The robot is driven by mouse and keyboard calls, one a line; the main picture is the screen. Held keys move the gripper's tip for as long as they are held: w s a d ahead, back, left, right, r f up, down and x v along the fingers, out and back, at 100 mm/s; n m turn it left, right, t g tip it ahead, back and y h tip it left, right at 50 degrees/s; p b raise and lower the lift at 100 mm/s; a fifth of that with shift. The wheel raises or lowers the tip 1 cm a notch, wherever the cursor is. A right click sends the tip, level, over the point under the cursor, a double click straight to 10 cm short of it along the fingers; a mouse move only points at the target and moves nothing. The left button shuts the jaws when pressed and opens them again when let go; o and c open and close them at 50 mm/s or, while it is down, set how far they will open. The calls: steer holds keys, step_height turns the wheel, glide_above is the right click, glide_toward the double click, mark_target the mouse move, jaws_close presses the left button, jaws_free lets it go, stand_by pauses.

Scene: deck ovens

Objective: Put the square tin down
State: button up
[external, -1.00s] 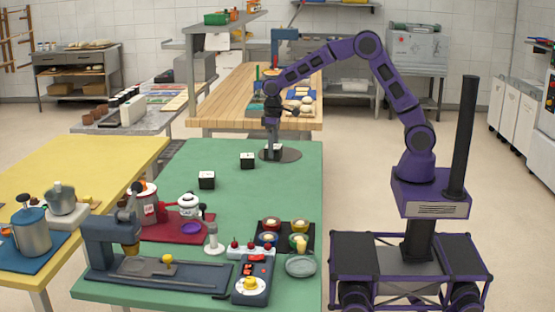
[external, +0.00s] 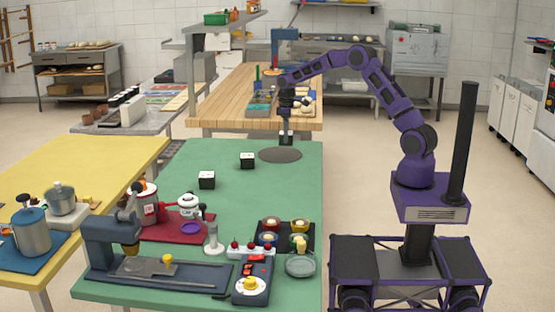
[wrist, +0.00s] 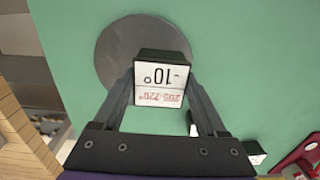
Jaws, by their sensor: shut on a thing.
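The square tin (wrist: 162,64) is black with a white label reading "-10°" and "205-220°". My gripper (external: 286,125) is shut on it, with one finger on each side in the wrist view. In the external view the held tin (external: 286,138) hangs near the far edge of the green table (external: 235,215), just above and behind a round grey disc (external: 280,155). In the wrist view the tin covers part of the disc (wrist: 122,52). The tin's underside is hidden.
Two similar black tins with white tops, a nearer one (external: 207,180) and a farther one (external: 247,161), stand on the green table left of the disc. The table's front holds a press (external: 112,240), pots and a control box (external: 252,280).

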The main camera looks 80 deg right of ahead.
steer(key=shift+f+b, duration=0.3)
steer(key=shift+f, duration=2.45)
steer(key=shift+f, duration=0.15)
steer(key=o, duration=1.5)
steer(key=shift+o, duration=0.2)
step_height(320, 180, up, 12)
steer(key=shift+r+p, duration=0.15)
steer(key=shift+p, duration=0.65)
